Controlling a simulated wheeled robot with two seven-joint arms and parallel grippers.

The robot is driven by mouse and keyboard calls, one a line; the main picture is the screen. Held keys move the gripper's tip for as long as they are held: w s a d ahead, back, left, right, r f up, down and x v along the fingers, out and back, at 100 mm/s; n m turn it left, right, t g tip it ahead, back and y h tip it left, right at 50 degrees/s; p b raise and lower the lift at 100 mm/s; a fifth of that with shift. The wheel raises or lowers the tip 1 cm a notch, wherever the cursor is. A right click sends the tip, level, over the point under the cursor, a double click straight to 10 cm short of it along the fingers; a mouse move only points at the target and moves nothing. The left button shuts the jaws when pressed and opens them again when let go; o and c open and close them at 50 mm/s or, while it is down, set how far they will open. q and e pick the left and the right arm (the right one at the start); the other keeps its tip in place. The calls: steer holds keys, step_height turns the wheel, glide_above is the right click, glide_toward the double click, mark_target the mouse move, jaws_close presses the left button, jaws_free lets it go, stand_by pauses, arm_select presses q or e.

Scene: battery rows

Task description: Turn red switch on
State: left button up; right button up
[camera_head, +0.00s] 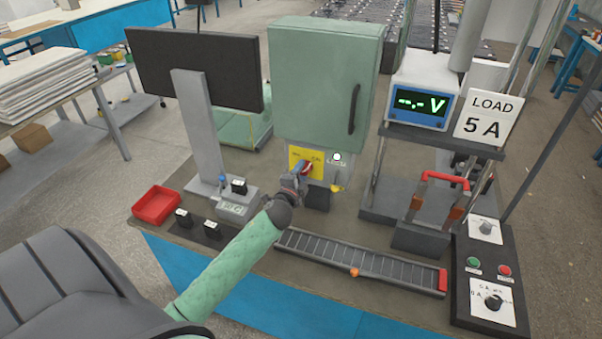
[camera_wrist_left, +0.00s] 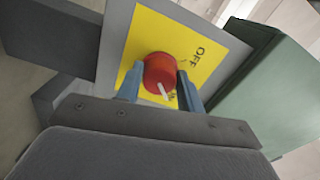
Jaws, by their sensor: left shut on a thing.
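The red switch (camera_wrist_left: 160,72) is a round red knob with a white pointer mark, on a yellow plate (camera_wrist_left: 142,33) lettered OFF. In the left wrist view the blue fingers of my left gripper (camera_wrist_left: 158,88) stand on both sides of the knob and are shut on it. The pointer slants toward the lower right in that view. In the head view my left gripper (camera_head: 302,172) reaches the yellow plate (camera_head: 296,158) below the green cabinet, and the red knob is mostly hidden behind it. My right gripper is not in view.
The green cabinet (camera_head: 325,80) stands above the switch. A monitor (camera_head: 205,75) and a red tray (camera_head: 156,205) are at left. A roller track (camera_head: 350,262), a meter (camera_head: 420,102) reading "-.- V" and a control box (camera_head: 487,250) are at right.

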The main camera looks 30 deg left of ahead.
arm_select(q)
steer(key=o, duration=1)
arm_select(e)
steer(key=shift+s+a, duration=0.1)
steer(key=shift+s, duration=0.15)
arm_select(q)
steer(key=shift+s, duration=0.1)
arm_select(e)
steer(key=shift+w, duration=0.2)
arm_select(q)
steer(key=shift+s+d+f, duration=0.1)
steer(key=shift+s, duration=0.1)
steer(key=shift+b+v, duration=1.55)
steer(key=shift+v, duration=2.05)
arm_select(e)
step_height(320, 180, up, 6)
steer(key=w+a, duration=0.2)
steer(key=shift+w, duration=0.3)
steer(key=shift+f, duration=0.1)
